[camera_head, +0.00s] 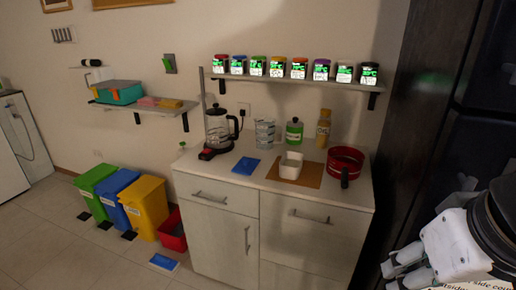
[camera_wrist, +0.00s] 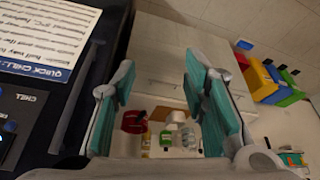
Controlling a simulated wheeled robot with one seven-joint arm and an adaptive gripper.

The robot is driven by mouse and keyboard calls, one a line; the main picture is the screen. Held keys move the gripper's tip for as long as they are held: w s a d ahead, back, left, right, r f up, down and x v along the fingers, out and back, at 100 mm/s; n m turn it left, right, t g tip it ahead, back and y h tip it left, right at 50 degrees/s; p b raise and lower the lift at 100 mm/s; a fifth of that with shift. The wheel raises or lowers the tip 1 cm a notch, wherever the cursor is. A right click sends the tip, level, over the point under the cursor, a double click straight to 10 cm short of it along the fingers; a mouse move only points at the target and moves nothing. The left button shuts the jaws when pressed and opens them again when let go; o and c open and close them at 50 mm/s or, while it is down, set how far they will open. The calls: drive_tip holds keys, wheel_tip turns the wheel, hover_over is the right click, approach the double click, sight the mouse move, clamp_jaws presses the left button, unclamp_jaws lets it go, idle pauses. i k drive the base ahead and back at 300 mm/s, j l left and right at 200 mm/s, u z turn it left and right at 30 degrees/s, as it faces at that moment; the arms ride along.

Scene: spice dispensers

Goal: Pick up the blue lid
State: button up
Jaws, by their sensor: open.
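A row of small spice jars stands on the upper wall shelf. The second from the left has a blue lid (camera_head: 238,57), which is small in the head view. My gripper (camera_head: 401,269) is at the lower right of the head view, beside the dark fridge and far from the jars. In the wrist view my gripper (camera_wrist: 160,72) is open, with its two teal-padded fingers wide apart and nothing between them. The blue lid cannot be made out in the wrist view.
The counter (camera_head: 245,190) holds a coffee maker (camera_head: 219,128), a red pot (camera_head: 345,160), a white container (camera_head: 291,165) and a blue flat item (camera_head: 246,166). Green, blue and yellow bins (camera_head: 148,205) stand left. A dark fridge (camera_head: 435,120) stands right. Floor at left is open.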

sight(246, 166)
drive_tip(key=i+j+u, duration=0.2)
drive_tip(key=i, duration=0.35)
drive_tip(key=i+j+u, duration=0.15)
drive_tip(key=i+j, duration=0.15)
drive_tip(key=i, duration=0.3)
drive_tip(key=i+j+u, duration=0.2)
drive_tip(key=i, duration=0.35)
